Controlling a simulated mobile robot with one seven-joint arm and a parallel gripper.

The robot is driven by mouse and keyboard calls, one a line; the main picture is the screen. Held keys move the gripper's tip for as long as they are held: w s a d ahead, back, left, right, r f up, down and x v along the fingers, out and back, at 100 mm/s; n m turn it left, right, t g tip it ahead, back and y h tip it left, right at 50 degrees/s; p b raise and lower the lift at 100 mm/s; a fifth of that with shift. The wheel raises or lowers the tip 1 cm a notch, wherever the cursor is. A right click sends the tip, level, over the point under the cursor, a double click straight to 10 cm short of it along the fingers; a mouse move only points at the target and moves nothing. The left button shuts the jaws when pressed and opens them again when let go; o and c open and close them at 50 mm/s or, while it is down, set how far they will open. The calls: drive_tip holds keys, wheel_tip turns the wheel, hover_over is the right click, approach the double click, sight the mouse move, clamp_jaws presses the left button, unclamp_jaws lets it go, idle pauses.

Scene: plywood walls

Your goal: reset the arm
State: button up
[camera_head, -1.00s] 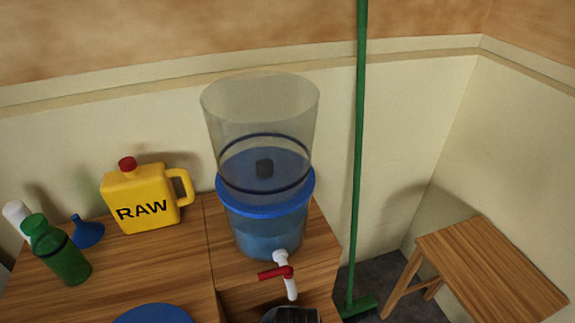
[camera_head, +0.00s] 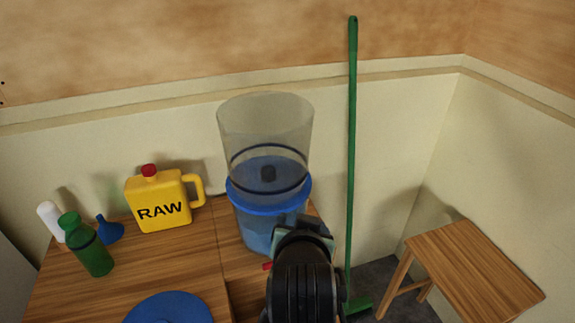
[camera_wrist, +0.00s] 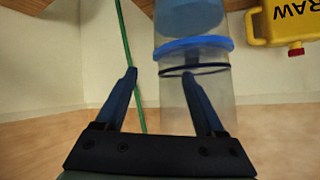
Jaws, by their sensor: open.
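My gripper (camera_wrist: 160,100) is open and empty in the wrist view, its two blue fingers apart. In the head view my dark arm rises from the bottom edge in front of the water dispenser (camera_head: 266,125), and the fingers are hidden there. The dispenser has a clear upper container and a blue lower part (camera_head: 240,190) and stands on the wooden table. Its red tap handle (camera_head: 267,266) shows just left of my arm; the rest of the tap is hidden. The wrist view shows the dispenser (camera_wrist: 200,97) upside down behind the fingers.
A yellow RAW jug (camera_head: 160,205), blue funnel (camera_head: 110,230), green bottle (camera_head: 92,255) and white bottle (camera_head: 50,220) stand on the table (camera_head: 70,295). A blue disc (camera_head: 170,308) lies in front. A green broom (camera_head: 352,160) and wooden stool (camera_head: 475,265) are to the right.

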drive_tip(key=s+a+r+n+t+p, duration=0.1)
drive_tip(key=s+r+t+p, duration=0.35)
drive_tip(key=r, duration=1.55)
drive_tip(key=s+a+r+n+t, duration=0.15)
drive_tip(key=r+t, duration=0.55)
drive_tip(key=r, duration=1.2)
drive_tip(key=s+r+t+p, duration=0.1)
drive_tip(key=s+r+t, duration=0.3)
drive_tip(key=s+r, duration=0.3)
wheel_tip(320, 180, up, 4)
drive_tip(key=shift+s+y+p, duration=0.3)
drive_tip(key=shift+s, duration=0.05)
drive_tip(key=shift+t, duration=0.25)
